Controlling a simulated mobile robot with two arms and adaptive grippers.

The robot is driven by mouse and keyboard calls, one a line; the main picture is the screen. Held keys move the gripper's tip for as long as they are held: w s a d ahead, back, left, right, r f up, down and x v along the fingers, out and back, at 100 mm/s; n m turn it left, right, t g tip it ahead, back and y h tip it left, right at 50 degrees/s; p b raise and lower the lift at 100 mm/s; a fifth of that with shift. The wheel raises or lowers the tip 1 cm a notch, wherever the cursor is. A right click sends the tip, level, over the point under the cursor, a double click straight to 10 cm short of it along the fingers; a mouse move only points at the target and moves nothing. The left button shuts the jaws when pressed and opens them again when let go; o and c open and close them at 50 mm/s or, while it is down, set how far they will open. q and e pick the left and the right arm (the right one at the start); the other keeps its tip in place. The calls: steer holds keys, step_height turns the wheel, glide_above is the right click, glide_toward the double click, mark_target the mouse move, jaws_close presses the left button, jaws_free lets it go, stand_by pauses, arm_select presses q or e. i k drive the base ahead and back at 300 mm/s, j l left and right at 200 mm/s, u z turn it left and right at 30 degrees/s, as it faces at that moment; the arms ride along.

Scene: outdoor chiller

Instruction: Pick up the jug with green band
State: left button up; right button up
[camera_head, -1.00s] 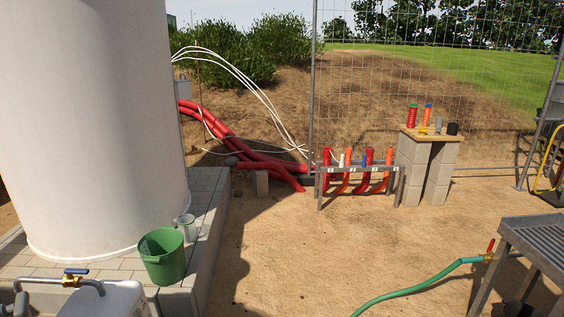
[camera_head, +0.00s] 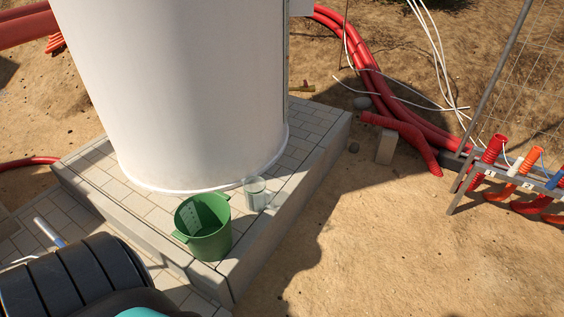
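A clear jug (camera_head: 255,194) stands upright on the paved plinth (camera_head: 318,143), close to the foot of the big white tank. Its colour band is too small to make out. A green bucket (camera_head: 204,228) stands just in front and to the left of the jug, with a pale marked panel showing inside it. Neither of my grippers is in view. A dark ribbed part with a teal patch, which looks like part of my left arm, fills the lower left corner.
The white tank (camera_head: 185,90) rises directly behind the jug. Red pipes (camera_head: 375,75) and white cables lie behind at the right. A rack (camera_head: 500,172) with coloured pipe ends stands at the right edge. Bare sandy ground (camera_head: 370,245) lies open right of the plinth.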

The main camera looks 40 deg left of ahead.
mark_target(260, 197)
steer(key=i+u, duration=0.3)
steer(key=i, duration=0.15)
steer(key=i+l+u, duration=0.25)
steer(key=i, duration=0.2)
steer(key=i+l+u, duration=0.3)
steer(key=i, duration=0.15)
